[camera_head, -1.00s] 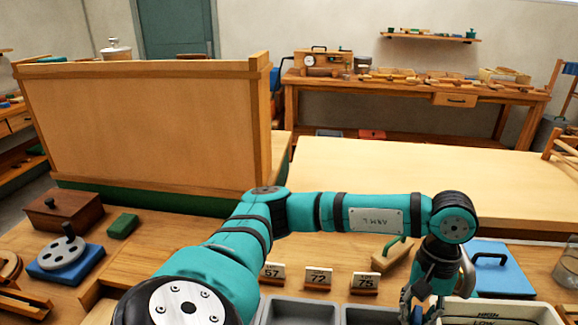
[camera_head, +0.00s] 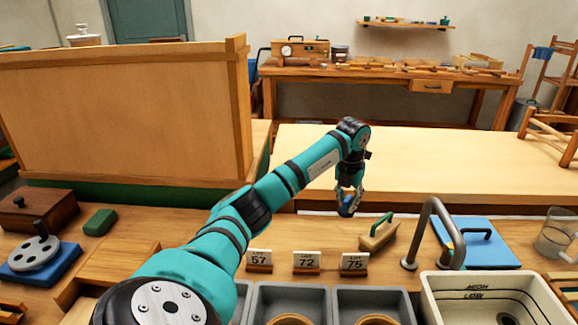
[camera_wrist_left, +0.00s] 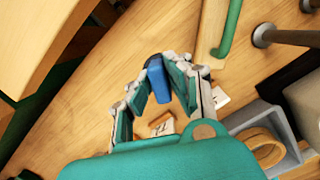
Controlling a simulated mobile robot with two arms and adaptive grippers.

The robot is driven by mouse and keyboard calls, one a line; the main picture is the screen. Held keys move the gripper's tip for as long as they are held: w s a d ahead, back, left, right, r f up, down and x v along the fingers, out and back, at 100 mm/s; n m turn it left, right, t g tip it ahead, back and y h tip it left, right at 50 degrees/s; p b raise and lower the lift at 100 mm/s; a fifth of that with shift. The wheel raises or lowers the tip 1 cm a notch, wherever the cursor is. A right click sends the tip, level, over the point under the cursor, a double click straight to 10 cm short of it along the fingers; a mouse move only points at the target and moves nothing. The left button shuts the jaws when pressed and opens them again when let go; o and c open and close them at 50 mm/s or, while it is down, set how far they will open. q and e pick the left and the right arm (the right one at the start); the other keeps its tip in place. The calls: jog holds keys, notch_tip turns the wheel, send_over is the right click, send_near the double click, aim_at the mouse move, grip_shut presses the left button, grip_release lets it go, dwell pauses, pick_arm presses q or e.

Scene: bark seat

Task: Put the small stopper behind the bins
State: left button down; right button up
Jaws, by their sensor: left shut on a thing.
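My left gripper (camera_head: 348,200) is shut on a small blue stopper (camera_wrist_left: 158,80). The stopper has a dark top end and sits between the fingertips in the left wrist view. In the head view only a bit of its blue shows at the fingertips, beyond the row of grey bins (camera_head: 290,288) and their number cards. Wood tabletop shows beneath it in the wrist view; I cannot tell how high it is held. The bins stand at the front edge of the head view, partly cut off. My right gripper is not in view.
Number cards 57 (camera_head: 259,260), 72 (camera_head: 306,262) and 75 (camera_head: 354,263) stand just behind the bins. A wooden float with green handle (camera_head: 378,233) lies right of the gripper. A metal tap (camera_head: 445,225) and white basin (camera_head: 428,297) are further right. Bare wood lies behind the cards.

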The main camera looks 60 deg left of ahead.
pick_arm(q)
jog(key=f, duration=1)
jog(key=shift+a, duration=0.2)
jog(key=shift+s+f, duration=0.1)
jog(key=shift+f, duration=0.05)
jog(key=c, duration=1.3)
grip_release()
jog(key=shift+o, duration=0.2)
jog(key=r, duration=0.4)
jog(key=s+r, duration=0.1)
jog(key=r, duration=0.3)
jog(key=d+r, duration=0.1)
jog(key=r, duration=0.3)
jog(key=shift+s+r, duration=0.1)
jog(key=shift+s, duration=0.15)
